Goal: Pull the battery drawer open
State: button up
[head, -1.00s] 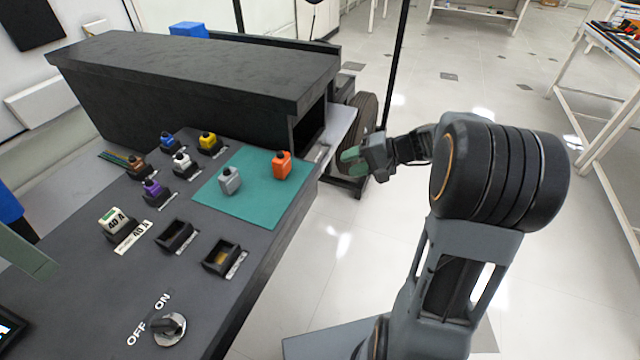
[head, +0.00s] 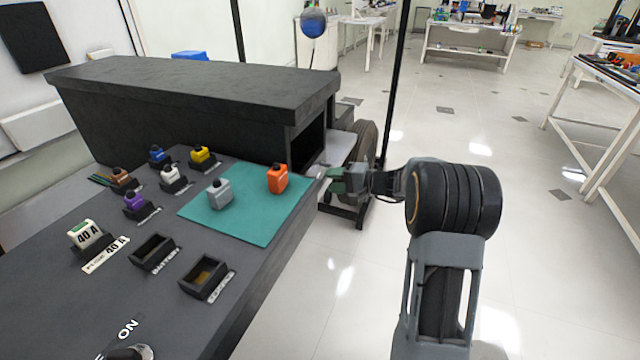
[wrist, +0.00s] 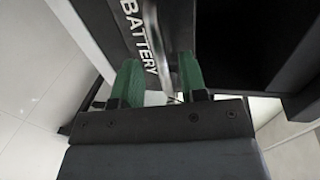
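In the wrist view the battery drawer's dark front (wrist: 120,30) carries the white word BATTERY. A paler upright strip (wrist: 152,35), perhaps its handle, runs beside the lettering. My gripper (wrist: 158,80) has its two green fingers apart, with a gap between them just below this strip. I see nothing clearly clamped between them. In the head view my gripper (head: 333,182) is at the right end of the black chassis, below a pale grey panel (head: 338,150) by a dark opening. The drawer front is hard to make out there, and contact cannot be told.
The black chassis housing (head: 190,85) stands behind a dark bench top (head: 120,285) with several coloured blocks and a teal mat (head: 240,222). A wheel (head: 366,140) and a dark upright pole (head: 395,80) stand close beyond my gripper. Open floor lies to the right.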

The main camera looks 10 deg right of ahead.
aim_at(324, 180)
jog(key=shift+x, duration=1.75)
grip_shut()
